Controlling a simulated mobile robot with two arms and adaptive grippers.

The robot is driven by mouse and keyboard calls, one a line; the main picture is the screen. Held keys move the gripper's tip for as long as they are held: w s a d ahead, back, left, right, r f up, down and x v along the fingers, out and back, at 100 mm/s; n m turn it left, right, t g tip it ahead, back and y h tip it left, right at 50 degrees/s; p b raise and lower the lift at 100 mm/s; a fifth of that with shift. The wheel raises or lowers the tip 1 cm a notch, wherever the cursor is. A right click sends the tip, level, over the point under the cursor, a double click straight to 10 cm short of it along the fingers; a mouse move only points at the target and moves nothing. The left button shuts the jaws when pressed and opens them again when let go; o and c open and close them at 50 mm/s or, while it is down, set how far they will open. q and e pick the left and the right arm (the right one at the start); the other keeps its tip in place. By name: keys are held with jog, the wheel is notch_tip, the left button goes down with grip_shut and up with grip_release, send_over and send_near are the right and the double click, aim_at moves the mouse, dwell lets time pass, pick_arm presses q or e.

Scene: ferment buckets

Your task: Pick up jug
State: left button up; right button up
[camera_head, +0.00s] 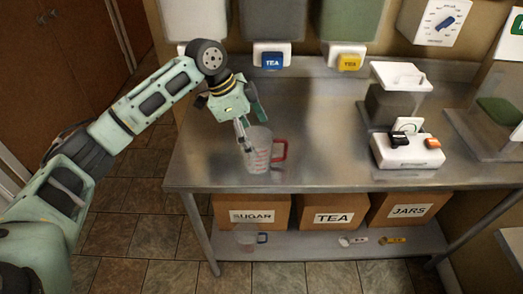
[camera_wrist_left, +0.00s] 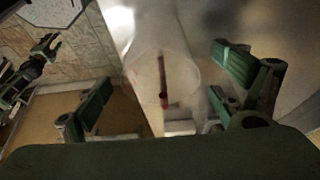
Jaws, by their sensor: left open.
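A clear measuring jug (camera_head: 257,155) with red markings and a red handle on its right stands upright near the front edge of the steel table. My left gripper (camera_head: 249,124) is open above it, at its upper left, with a finger overlapping its left side in the head view. In the left wrist view the pale, see-through jug (camera_wrist_left: 180,68) with a red strip lies ahead between the spread fingers of my left gripper (camera_wrist_left: 166,98). Whether a finger touches the jug cannot be told. My right gripper is not in view.
A steel table (camera_head: 320,160) has free room right of the jug. A white scale-like device (camera_head: 407,152) stands farther right.

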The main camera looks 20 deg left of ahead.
aim_at(259, 145)
pick_arm(q)
jog(key=x, duration=0.4)
jog(key=shift+p, duration=0.35)
jog(key=shift+d+f, duration=0.1)
jog(key=shift+s, duration=0.1)
jog(key=c, duration=1.3)
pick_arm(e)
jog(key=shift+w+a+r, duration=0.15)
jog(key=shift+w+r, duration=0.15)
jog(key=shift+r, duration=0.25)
